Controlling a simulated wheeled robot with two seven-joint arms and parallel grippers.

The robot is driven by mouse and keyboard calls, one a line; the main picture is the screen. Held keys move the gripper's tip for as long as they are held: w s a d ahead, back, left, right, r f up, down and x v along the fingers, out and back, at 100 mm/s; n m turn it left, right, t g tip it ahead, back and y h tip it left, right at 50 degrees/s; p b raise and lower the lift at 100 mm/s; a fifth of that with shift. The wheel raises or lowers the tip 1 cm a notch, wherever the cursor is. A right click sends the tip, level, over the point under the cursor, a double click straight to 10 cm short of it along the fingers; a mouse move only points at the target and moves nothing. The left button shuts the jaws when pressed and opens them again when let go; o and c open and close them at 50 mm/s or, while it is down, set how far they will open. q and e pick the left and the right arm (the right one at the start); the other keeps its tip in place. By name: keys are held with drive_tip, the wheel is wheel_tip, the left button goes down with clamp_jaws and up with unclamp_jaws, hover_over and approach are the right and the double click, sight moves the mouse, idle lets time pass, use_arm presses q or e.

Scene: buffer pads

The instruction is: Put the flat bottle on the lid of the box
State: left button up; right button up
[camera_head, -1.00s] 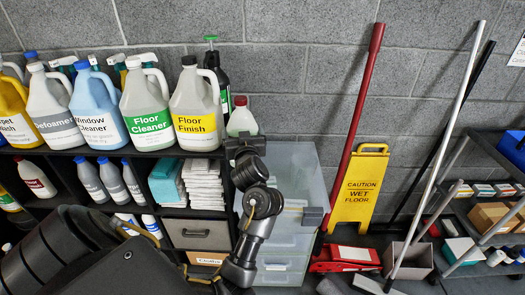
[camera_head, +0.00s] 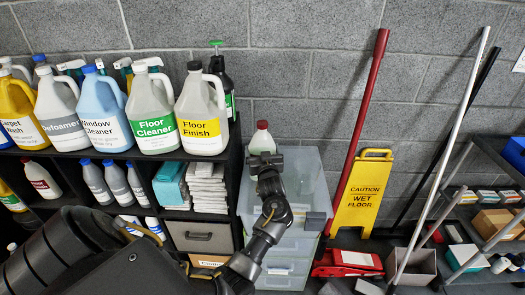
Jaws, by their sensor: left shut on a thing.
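The flat bottle (camera_head: 262,142), pale and translucent with a red cap, stands upright near the middle of the head view. My left gripper (camera_head: 265,160) is shut on it from the near side and hides its lower part. The box is a translucent drawer unit, and its pale lid (camera_head: 306,175) lies just right of the shelf. The bottle appears over the back left part of the lid. I cannot tell whether its base touches the lid. My right gripper is out of view.
A black shelf (camera_head: 233,165) with several large jugs, such as Floor Finish (camera_head: 202,120), stands directly left of the box. A red mop handle (camera_head: 360,115) and a yellow wet-floor sign (camera_head: 363,195) stand to the right. The lid's right part is clear.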

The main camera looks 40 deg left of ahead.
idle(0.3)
use_arm(q)
drive_tip(key=shift+f, duration=0.2)
drive_tip(key=o, duration=1.2)
drive_tip(key=shift+f, duration=0.1)
drive_tip(key=shift+o, duration=0.2)
drive_tip(key=b+v, duration=0.1)
drive_tip(key=v, duration=0.6)
drive_tip(key=shift+s+d, duration=0.2)
drive_tip(key=shift+s, duration=0.05)
drive_tip(key=shift+r, duration=0.25)
drive_tip(key=shift+f, duration=0.1)
